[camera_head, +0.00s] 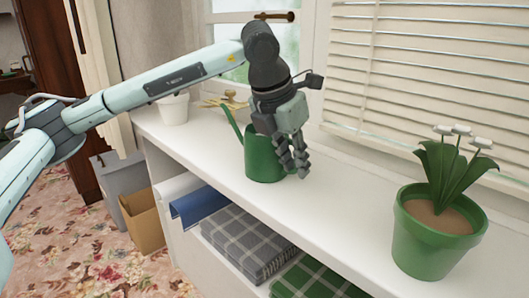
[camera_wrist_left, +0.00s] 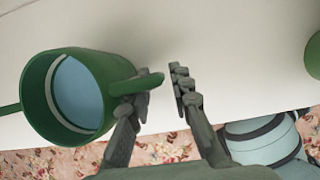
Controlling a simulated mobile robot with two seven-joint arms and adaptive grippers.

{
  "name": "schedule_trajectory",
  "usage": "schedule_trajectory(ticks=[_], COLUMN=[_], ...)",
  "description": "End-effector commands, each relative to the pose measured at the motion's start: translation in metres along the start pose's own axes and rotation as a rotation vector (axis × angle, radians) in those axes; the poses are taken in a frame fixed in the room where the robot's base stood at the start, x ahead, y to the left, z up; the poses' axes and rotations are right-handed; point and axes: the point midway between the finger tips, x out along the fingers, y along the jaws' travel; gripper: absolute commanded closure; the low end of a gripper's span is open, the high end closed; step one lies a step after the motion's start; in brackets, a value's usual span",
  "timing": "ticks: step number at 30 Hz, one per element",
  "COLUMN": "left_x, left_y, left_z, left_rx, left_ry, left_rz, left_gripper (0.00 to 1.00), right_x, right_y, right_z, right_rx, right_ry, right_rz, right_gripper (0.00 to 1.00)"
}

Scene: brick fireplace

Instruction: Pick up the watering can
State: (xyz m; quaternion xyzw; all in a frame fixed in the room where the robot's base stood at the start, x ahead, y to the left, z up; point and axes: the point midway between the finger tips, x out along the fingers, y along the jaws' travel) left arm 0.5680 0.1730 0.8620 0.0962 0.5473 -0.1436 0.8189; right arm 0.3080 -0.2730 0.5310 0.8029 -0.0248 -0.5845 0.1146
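The green watering can (camera_head: 262,158) stands upright on the white shelf top, its spout pointing up and left. In the left wrist view the can (camera_wrist_left: 65,95) is at the left, seen from above into its bluish inside, with its handle (camera_wrist_left: 135,84) reaching right. My left gripper (camera_head: 296,168) points down at the can's right side, by the handle. In the left wrist view its fingers (camera_wrist_left: 163,92) are apart, and the handle's end reaches over the left finger into the gap. Neither view shows a closed grip. My right gripper is not in view.
A green pot with a white-flowered plant (camera_head: 437,228) stands at the right of the shelf top (camera_head: 335,205). A white pot (camera_head: 173,109) and a yellowish ornament (camera_head: 228,101) stand at the far left end. Window blinds (camera_head: 430,75) are behind. Folded blankets (camera_head: 245,240) lie below.

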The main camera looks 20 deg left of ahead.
Motion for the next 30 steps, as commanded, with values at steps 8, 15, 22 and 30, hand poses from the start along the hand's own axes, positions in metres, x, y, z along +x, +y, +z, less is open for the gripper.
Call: schedule_trajectory(ticks=[8, 15, 22, 30], left_x=[0.019, 0.018, 0.018, 0.017], left_y=[-0.001, -0.001, -0.001, 0.0], left_z=[0.0, 0.0, 0.0, 0.001], left_rx=[0.001, 0.001, 0.001, 0.001], left_ry=[0.0, 0.0, 0.0, -0.005], left_rz=[-0.001, -0.002, -0.002, -0.001], left_gripper=[0.79, 0.93, 1.0, 1.0], right_x=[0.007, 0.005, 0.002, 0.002], right_y=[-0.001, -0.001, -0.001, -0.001], right_z=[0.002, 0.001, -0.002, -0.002], right_rx=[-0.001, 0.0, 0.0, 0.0], right_ry=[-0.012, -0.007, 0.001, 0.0], right_rz=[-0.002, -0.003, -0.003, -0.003], right_gripper=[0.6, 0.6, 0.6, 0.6])
